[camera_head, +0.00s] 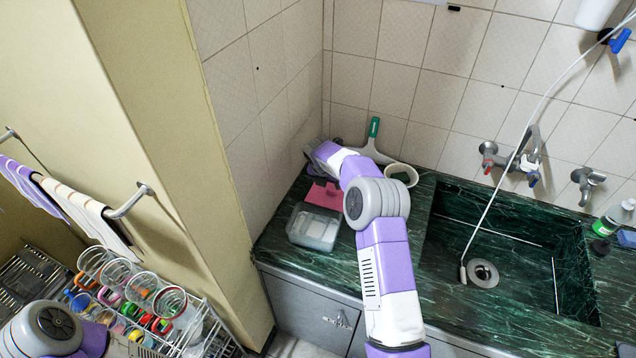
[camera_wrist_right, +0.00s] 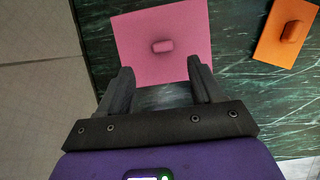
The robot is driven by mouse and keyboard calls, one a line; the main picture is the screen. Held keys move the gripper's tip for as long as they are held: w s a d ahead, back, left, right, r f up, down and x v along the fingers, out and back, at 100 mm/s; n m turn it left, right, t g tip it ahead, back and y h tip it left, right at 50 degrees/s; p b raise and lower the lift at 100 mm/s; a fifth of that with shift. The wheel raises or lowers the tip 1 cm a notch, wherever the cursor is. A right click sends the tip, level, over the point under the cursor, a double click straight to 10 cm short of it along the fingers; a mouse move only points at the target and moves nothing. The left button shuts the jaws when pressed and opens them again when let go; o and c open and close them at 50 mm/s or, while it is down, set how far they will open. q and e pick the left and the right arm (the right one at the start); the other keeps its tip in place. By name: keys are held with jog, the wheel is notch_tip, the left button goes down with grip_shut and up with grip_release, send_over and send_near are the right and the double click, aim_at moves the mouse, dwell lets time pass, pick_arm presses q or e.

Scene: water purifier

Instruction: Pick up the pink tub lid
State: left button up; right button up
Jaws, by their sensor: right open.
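The pink tub lid (camera_head: 324,196) lies flat on the dark green counter, near the tiled wall. In the right wrist view the pink lid (camera_wrist_right: 185,25) is a square sheet with a small raised knob in its middle. My right gripper (camera_wrist_right: 160,68) is open and empty. Its two fingertips are over the lid's near edge, one to each side of the knob and short of it. I cannot tell its height above the lid. In the head view my right arm hides part of the area beside the lid. My left gripper is out of view.
A clear tub (camera_head: 313,229) stands in front of the pink lid. An orange lid (camera_wrist_right: 272,39) lies to the right in the wrist view. A white bowl (camera_head: 402,174) and a green-handled squeegee (camera_head: 374,128) are behind my arm. The sink (camera_head: 490,243) is right.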

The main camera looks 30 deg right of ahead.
aim_at(331, 190)
jog(key=shift+w+d+f, duration=0.1)
jog(key=shift+w+f, duration=0.35)
jog(key=shift+w, duration=0.2)
jog(key=shift+d+f, duration=0.1)
jog(key=shift+f, duration=0.1)
jog(key=shift+s+d+f, duration=0.15)
jog(key=shift+s+f, duration=0.05)
jog(key=shift+f, duration=0.1)
jog(key=x, duration=0.5)
jog(key=shift+s+d+f+b, duration=0.2)
jog(key=shift+s+b, duration=0.1)
jog(key=shift+b, duration=0.1)
jog(key=c, duration=1.1)
